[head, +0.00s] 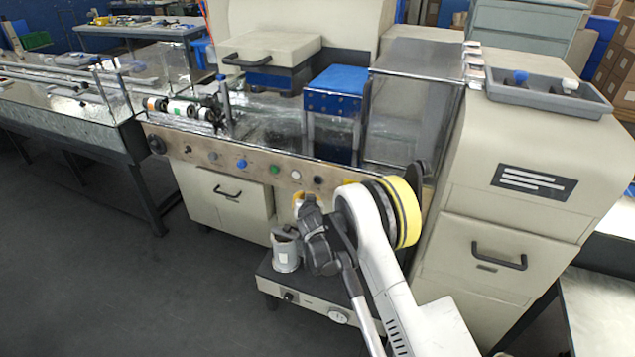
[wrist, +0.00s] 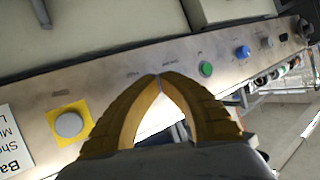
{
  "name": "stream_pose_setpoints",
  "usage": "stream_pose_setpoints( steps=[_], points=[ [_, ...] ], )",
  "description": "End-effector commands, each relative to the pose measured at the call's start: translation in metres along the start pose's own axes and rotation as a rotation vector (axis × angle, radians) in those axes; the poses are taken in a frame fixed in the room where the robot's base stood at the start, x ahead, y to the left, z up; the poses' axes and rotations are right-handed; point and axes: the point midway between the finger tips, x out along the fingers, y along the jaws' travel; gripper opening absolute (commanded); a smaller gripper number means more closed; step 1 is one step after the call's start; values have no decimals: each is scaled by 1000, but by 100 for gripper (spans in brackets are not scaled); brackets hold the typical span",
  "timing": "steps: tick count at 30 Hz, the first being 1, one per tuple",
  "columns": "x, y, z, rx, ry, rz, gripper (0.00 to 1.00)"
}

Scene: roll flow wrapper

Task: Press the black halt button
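The tan control panel (head: 228,160) runs along the front of the wrapper machine and carries a row of round buttons. A black button (head: 318,180) sits right of a white button (head: 296,174) and a green button (head: 274,169). In the wrist view my gripper (wrist: 159,78) has its yellow fingertips together in front of the panel, with nothing seen held. A pale patch shows between the curved fingers. The black button beside the white one is not visible there, probably hidden by the fingers. Contact with the panel cannot be told.
The wrist view shows the green button (wrist: 206,68), a blue button (wrist: 243,52) and a grey button on a yellow plate (wrist: 69,124). A low box with knobs (head: 308,300) stands below the panel. A beige cabinet (head: 490,240) is at right; open floor lies left.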

Motion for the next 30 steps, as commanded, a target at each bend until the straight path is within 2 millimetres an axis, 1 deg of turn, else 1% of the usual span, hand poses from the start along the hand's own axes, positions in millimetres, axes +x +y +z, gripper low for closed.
stream_pose_setpoints(
  steps=[1,6,12,18,30],
  points=[
    [6,4,-3,1,1,1,0],
    [25,14,-13,1,0,1,0],
    [39,21,-21,0,0,0,0],
    [44,24,-23,-1,0,0,0],
    [44,24,-23,0,0,0,0]
  ],
)
